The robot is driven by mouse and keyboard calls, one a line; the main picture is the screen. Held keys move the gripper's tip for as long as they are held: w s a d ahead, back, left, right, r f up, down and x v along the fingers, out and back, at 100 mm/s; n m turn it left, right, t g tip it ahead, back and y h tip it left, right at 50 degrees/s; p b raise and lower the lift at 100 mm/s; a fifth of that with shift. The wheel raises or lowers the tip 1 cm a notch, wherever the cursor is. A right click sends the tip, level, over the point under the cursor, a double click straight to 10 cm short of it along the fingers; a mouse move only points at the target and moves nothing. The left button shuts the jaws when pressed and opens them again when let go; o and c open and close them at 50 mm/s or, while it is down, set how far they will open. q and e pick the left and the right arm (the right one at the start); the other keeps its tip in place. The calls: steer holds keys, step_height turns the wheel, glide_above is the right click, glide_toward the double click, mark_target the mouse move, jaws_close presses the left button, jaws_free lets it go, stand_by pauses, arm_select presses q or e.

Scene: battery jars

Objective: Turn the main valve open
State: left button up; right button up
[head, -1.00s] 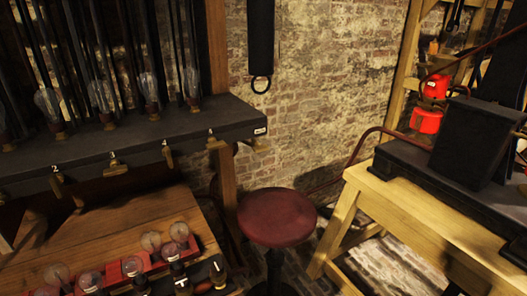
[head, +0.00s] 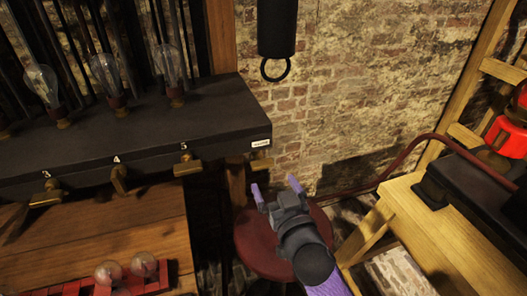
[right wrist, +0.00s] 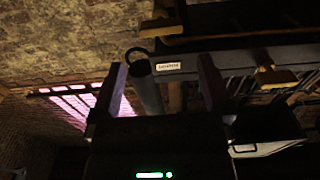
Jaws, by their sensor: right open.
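A brass handle (head: 262,162) sits at the right end of the dark shelf, just under a white label (head: 260,143) whose text is too small to read; it looks like the main valve. The label also shows in the right wrist view (right wrist: 168,66). My right gripper (head: 277,190) is open and empty, with purple fingertips, below and slightly right of the handle and apart from it. Its two dark fingers show in the right wrist view (right wrist: 158,85), with the label between them. My left gripper is not in view.
Numbered brass handles (head: 188,168) line the front of the dark shelf (head: 215,108), with glass bulbs (head: 108,72) on top. A black cylinder with a ring (head: 277,30) hangs on the brick wall. A red stool (head: 252,242) stands below my gripper; a wooden bench (head: 415,220) is right.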

mark_target(264, 168)
steer(key=x, duration=0.2)
steer(key=b+x, duration=0.1)
steer(key=x, duration=0.1)
steer(key=b+x, duration=0.1)
steer(key=x, duration=0.1)
steer(key=shift+w+a+f, duration=0.2)
steer(key=shift+w+f, duration=0.05)
steer(key=shift+w, duration=0.1)
steer(key=shift+w+a+r+b, duration=0.1)
steer(key=shift+w+a+b, duration=0.2)
steer(key=shift+w, duration=0.35)
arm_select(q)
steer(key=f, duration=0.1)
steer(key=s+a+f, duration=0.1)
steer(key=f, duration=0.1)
arm_select(e)
steer(key=shift+d, duration=0.15)
steer(key=c, duration=1.1)
